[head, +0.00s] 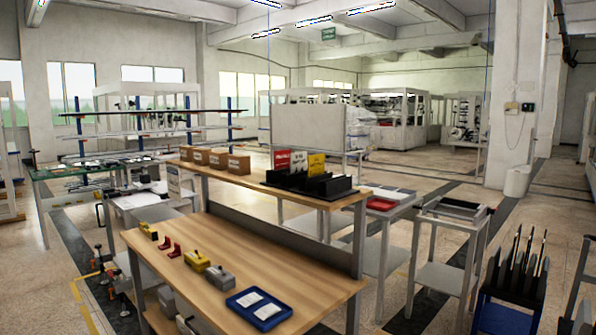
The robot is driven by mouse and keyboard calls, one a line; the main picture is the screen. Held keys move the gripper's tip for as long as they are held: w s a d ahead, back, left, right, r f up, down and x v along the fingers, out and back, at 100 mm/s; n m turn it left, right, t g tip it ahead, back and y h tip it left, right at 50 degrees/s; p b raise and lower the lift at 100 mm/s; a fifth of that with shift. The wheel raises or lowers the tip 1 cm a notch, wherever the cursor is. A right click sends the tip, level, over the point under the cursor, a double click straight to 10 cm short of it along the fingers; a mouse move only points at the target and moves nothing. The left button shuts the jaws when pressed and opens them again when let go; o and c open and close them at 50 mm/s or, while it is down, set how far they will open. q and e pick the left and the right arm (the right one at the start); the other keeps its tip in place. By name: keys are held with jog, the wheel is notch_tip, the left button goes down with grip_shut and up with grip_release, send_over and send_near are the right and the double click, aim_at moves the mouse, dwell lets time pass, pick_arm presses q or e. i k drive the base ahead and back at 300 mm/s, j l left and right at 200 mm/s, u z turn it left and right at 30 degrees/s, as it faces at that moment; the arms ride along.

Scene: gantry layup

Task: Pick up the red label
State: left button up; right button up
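The red label (283,161) is an upright red card with white print. It stands at the left end of a black slotted rack (335,187) on the upper shelf of the wooden workbench. A yellow label (316,164) with dark print stands to its right in the same rack. The lower part of the red label is hidden by the rack. Neither of my grippers shows in the head view.
Several brown boxes (214,159) line the upper shelf (258,184) left of the rack. The lower worktop (215,240) holds a blue tray (259,309), yellow-grey blocks and red brackets (171,249). Side tables stand right. Floor aisles show between the furniture.

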aim_at(281, 158)
jog(key=i+j+z, duration=0.1)
jog(key=z, duration=0.25)
jog(key=i+j+z, duration=0.1)
jog(key=z, duration=0.25)
jog(key=j+z, duration=0.25)
jog(key=z, duration=0.15)
jog(key=i+j+z, duration=0.25)
jog(key=j, duration=0.7)
jog(key=j+z, duration=0.25)
jog(key=j, duration=1.6)
